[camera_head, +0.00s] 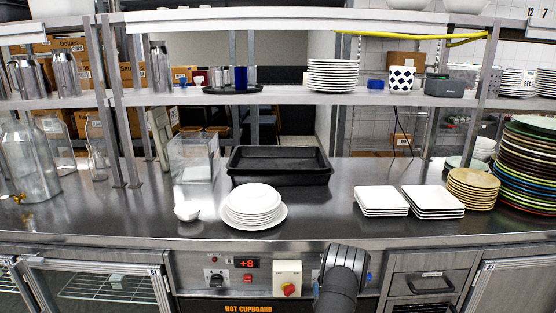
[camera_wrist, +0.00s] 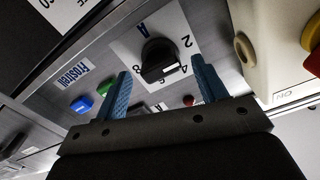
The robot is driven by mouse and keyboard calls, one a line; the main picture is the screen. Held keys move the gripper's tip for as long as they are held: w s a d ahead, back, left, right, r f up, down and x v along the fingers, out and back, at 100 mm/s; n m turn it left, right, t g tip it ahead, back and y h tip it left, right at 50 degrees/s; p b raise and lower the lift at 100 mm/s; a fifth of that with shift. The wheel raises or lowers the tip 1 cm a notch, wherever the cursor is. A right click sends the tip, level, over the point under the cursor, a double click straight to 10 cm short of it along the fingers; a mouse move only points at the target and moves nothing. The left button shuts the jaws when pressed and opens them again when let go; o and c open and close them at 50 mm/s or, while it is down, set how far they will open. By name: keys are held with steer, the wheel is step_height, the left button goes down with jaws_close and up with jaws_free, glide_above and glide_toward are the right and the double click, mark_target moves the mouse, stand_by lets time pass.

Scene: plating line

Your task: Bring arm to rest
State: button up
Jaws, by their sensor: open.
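My gripper (camera_wrist: 160,88) shows in the wrist view with two blue fingers spread apart and nothing between them. Beyond the fingers is the cupboard's control panel, with a black rotary knob (camera_wrist: 163,62) on a white numbered plate lined up between the fingertips. Whether the fingers touch the panel cannot be told. In the head view my dark arm (camera_head: 340,275) stands at the bottom, right of centre, in front of the panel, and hides part of it. The fingers are not clearly visible there.
A red emergency button (camera_head: 289,289) on a cream box sits left of my arm. The counter (camera_head: 320,215) above holds a stack of round white plates (camera_head: 254,207), square plates (camera_head: 381,201), a black tray (camera_head: 279,166) and a clear container (camera_head: 193,158). Counter space above my arm is clear.

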steer(key=s, duration=1.5)
steer(key=w+d+n+g+h, duration=0.1)
steer(key=w+n, duration=0.4)
steer(key=w, duration=0.6)
steer(key=shift+f+n+g+h, duration=0.25)
steer(key=shift+n+g+h, duration=0.05)
steer(key=shift+g+h, duration=0.45)
